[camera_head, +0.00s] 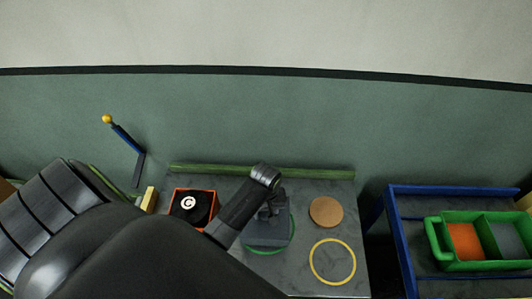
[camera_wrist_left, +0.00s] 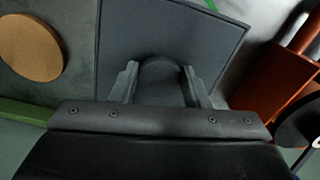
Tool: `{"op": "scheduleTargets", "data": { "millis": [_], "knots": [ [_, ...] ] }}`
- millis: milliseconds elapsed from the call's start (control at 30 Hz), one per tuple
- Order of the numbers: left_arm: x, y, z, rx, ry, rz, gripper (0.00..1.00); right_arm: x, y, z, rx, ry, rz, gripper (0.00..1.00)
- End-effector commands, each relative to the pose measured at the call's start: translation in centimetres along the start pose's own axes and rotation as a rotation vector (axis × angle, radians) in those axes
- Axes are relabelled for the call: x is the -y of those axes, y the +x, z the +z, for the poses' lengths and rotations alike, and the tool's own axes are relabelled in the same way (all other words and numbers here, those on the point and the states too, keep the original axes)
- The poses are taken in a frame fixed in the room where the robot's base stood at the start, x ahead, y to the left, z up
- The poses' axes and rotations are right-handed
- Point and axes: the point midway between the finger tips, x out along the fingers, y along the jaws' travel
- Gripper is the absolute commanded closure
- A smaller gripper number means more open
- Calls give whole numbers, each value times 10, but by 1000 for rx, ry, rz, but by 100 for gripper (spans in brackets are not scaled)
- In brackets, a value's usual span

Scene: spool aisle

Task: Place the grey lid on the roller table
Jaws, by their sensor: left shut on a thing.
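My left gripper (camera_head: 272,206) is shut on the raised handle of the grey lid (camera_head: 266,234). In the left wrist view, the two fingers (camera_wrist_left: 160,82) stand on either side of the handle, and the square dark grey lid (camera_wrist_left: 170,32) spreads beyond them. In the head view, the lid is over the grey worktable (camera_head: 296,193), covering part of a green ring (camera_head: 266,252). Whether it touches the tabletop is unclear. No rollers can be made out on any surface, so I cannot tell which one is the roller table. My right gripper is out of view.
An orange box (camera_head: 178,190) holding a black spool (camera_head: 186,214) is left of the lid. A cork disc (camera_head: 326,212) and a yellow ring (camera_head: 313,271) lie to its right. A blue-framed table (camera_head: 398,232) with a green two-compartment tray (camera_head: 436,240) stands further right, across a gap.

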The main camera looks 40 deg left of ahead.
Motion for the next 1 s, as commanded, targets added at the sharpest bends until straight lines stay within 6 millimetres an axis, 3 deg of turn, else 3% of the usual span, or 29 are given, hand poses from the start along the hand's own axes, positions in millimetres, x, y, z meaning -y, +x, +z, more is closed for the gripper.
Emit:
{"op": "scheduleTargets", "data": {
  "millis": [133, 500, 533, 667, 700, 1000],
  "knots": [
    [0, 10, 0, 0, 1, 0, 93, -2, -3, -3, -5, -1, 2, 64],
    [0, 14, 0, 0, 1, 1, 93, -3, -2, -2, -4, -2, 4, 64],
    [0, 14, 0, 0, 1, 1, 57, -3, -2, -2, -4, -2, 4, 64],
    [0, 14, 0, 0, 1, 1, 40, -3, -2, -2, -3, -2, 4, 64],
    [0, 14, 0, 0, 1, 1, 36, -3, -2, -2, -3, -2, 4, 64],
    [0, 12, 0, -1, 1, 1, 36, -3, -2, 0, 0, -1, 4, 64]
  ]
}}
